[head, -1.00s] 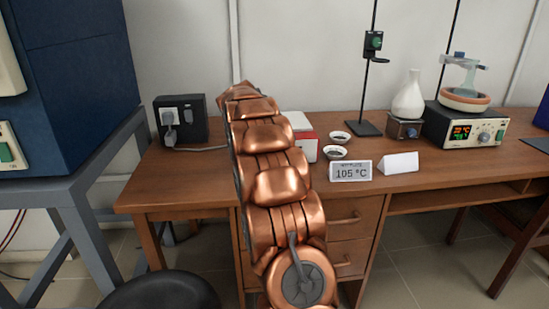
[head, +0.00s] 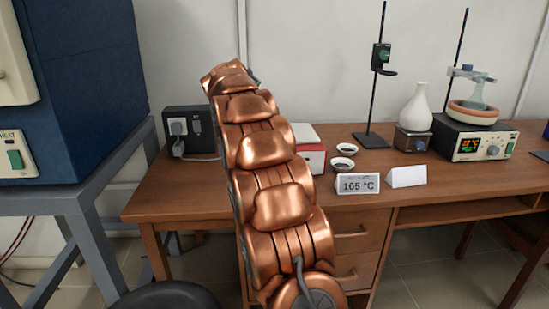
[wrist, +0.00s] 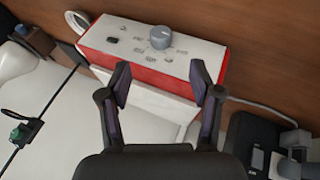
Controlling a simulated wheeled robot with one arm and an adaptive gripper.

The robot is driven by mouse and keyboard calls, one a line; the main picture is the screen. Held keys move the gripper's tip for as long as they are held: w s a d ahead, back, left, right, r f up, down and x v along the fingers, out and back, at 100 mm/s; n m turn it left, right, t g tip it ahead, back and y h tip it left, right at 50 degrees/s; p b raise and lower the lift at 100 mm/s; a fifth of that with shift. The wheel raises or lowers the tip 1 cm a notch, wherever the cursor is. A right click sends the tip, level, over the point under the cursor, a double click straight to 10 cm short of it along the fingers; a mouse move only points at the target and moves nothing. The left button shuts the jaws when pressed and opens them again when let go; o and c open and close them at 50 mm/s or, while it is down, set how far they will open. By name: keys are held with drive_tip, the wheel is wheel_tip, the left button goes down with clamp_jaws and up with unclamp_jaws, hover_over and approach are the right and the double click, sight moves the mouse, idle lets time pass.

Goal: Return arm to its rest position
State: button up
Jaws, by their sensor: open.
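My copper-coloured arm rises from the bottom middle of the head view, in front of the desk, and leans up to the left. The far end of the arm and the gripper are hidden there. In the wrist view my gripper (wrist: 160,88) is open, with its two dark fingers apart and nothing between the tips. Beyond the fingers is a red and white box with a grey knob (wrist: 135,50). I cannot tell the exact gap between the fingers and the box. In the head view this box (head: 312,158) is partly hidden behind my arm.
The wooden desk (head: 460,187) bears two small dishes (head: 344,163), a 105 °C sign (head: 357,184), a white card (head: 406,177), a stand (head: 370,140), a white flask (head: 416,110) and a heater (head: 468,145). A blue furnace (head: 85,80) stands left.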

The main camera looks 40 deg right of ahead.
drive_tip(key=shift+a+r, duration=0.15)
drive_tip(key=shift+r, duration=0.1)
idle(0.4)
drive_tip(key=s+a+f+n+g+y, duration=0.1)
drive_tip(key=s+a+f+n+y, duration=0.15)
drive_tip(key=s+a, duration=0.55)
drive_tip(key=s+a+f+n+y, duration=0.1)
drive_tip(key=s+a+f, duration=0.35)
drive_tip(key=a, duration=0.85)
drive_tip(key=s+a+f+n+g+y, duration=0.15)
drive_tip(key=s+a+f, duration=0.25)
drive_tip(key=s+a, duration=0.6)
drive_tip(key=s+a+f+n+g+y, duration=0.15)
drive_tip(key=s+a+f, duration=0.4)
drive_tip(key=s, duration=0.85)
wheel_tip(320, 180, up, 24)
drive_tip(key=s+t+p, duration=0.1)
drive_tip(key=s+p, duration=0.1)
drive_tip(key=p, duration=2)
drive_tip(key=shift+a+r+p, duration=0.2)
drive_tip(key=shift+a+p, duration=0.1)
drive_tip(key=shift+p, duration=0.05)
